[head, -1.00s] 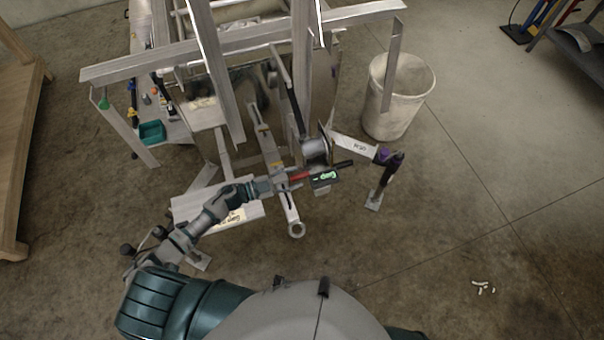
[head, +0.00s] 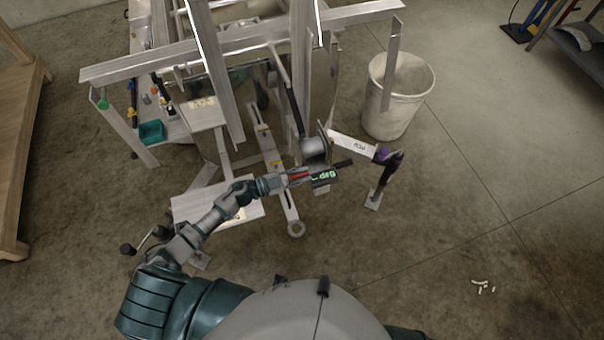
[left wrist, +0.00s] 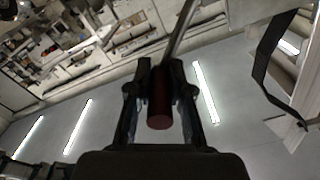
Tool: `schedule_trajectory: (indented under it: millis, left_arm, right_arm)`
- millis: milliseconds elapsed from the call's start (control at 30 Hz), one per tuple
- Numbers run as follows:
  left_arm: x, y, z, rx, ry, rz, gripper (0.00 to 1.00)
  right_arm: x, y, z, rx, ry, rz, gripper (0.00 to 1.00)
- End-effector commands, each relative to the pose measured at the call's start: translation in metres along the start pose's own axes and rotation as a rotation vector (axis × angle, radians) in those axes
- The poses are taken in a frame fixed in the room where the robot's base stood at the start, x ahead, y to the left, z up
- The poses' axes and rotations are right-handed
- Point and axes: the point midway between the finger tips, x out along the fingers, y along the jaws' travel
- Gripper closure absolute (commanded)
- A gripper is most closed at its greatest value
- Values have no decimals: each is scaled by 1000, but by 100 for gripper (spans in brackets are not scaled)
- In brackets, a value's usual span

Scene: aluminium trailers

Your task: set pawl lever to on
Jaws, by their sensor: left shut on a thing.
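The pawl lever (head: 301,175) has a red grip and sits by the winch (head: 316,150) at the front of the trailer frame. My left gripper (head: 293,178) reaches it from the left and is shut on the red grip. In the left wrist view the dark red, round-ended grip (left wrist: 160,108) stands between the two fingers of my left gripper (left wrist: 160,90). A dark plate with green lettering (head: 325,176) is just right of the red grip; its text is too small to read surely. My right gripper is not in view.
A black handle (head: 343,163) sticks out to the right of the winch. A trailer jack with a purple top (head: 390,157) stands further right, and a white bucket (head: 404,105) behind it. The floor at right is mostly clear.

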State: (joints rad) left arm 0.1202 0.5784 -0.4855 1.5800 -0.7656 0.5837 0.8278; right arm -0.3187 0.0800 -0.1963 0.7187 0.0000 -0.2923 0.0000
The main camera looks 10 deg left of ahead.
Motion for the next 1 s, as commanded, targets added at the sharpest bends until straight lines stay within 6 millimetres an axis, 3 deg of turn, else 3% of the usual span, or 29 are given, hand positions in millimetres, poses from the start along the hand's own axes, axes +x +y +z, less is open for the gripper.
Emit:
schedule_trajectory:
  millis: [167,267,700,1000]
  left_arm:
    - [0,-3,-1,-17,-1,0,100]
    - [0,-7,-4,-48,-1,-1,100]
    - [0,-43,-8,-380,-2,-1,100]
    - [0,-70,1,-661,-1,-1,100]
  right_arm:
    - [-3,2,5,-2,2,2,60]
    - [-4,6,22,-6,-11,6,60]
    - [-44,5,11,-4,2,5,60]
    - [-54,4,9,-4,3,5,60]
